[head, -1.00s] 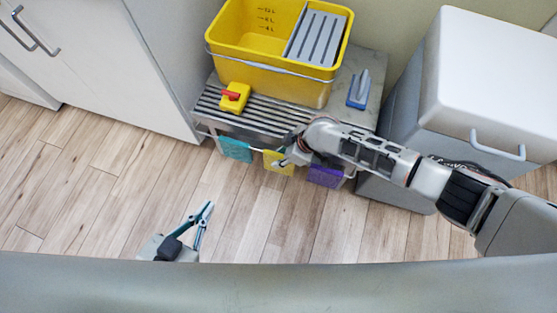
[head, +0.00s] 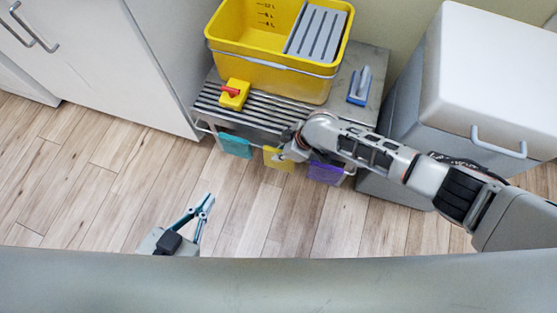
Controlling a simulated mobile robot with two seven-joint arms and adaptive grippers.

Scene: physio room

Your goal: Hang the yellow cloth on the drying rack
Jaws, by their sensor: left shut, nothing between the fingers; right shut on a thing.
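The yellow cloth (head: 275,160) hangs at the front rail of the drying rack (head: 207,130), below the slatted metal top. It is between a teal cloth (head: 236,146) and a purple cloth (head: 326,173). My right gripper (head: 283,157) reaches in from the right and is shut on the yellow cloth's upper right part. The gripper and wrist hide some of the cloth and rail, so I cannot tell how the cloth lies over the rail. My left gripper (head: 207,200) is shut and empty above the floor at the lower left.
A yellow bucket (head: 235,62) stands on the rack's metal top. A yellow and red item (head: 234,95) and a blue-handled tool (head: 359,88) lie there too. A grey bin with a white lid (head: 490,75) stands right; a white cabinet (head: 110,60) stands left. The floor in front is clear.

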